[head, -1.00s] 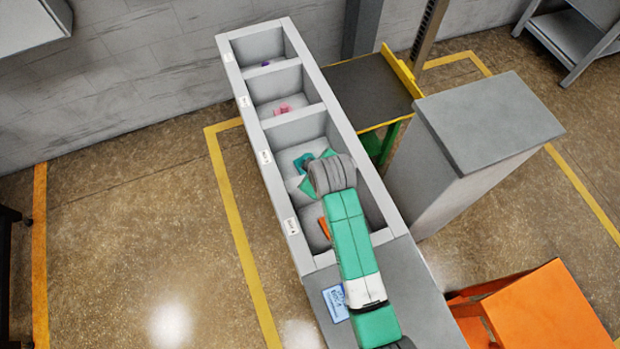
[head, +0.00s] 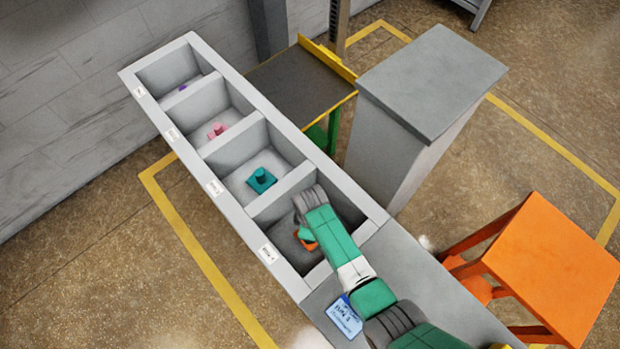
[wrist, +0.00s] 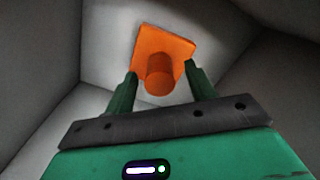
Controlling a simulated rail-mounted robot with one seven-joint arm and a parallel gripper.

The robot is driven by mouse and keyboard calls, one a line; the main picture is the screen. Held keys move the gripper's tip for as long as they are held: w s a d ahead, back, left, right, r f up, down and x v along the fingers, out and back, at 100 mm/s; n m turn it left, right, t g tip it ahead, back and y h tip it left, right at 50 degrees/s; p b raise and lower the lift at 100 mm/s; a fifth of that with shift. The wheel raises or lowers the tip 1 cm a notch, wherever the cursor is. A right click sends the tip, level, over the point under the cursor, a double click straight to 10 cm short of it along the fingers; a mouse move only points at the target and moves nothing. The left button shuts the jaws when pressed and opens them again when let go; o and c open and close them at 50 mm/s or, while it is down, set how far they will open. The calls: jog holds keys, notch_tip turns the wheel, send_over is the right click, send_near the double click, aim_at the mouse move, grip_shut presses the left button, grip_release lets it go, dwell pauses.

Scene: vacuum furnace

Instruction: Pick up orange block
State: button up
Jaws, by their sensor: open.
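The orange block (head: 305,238) lies in the nearest compartment of the long grey bin (head: 289,268), partly hidden by my arm in the head view. In the wrist view the orange block (wrist: 165,60) is a square plate with a round knob on it. My gripper (wrist: 160,80) is open, with one dark green finger on each side of the knob. The fingertips are near the plate's lower edge; I cannot tell whether they touch it. In the head view my arm reaches into this compartment and hides the fingers.
Other compartments hold a teal block (head: 261,180), a pink block (head: 217,130) and a purple piece (head: 183,87). Compartment walls stand close around my gripper. A grey pedestal (head: 430,80) stands right of the bin, and an orange table (head: 560,270) at the lower right.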

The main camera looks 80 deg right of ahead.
jog(key=shift+f, duration=0.7)
jog(key=shift+c, duration=0.2)
grip_shut()
jog(key=shift+r, duration=0.25)
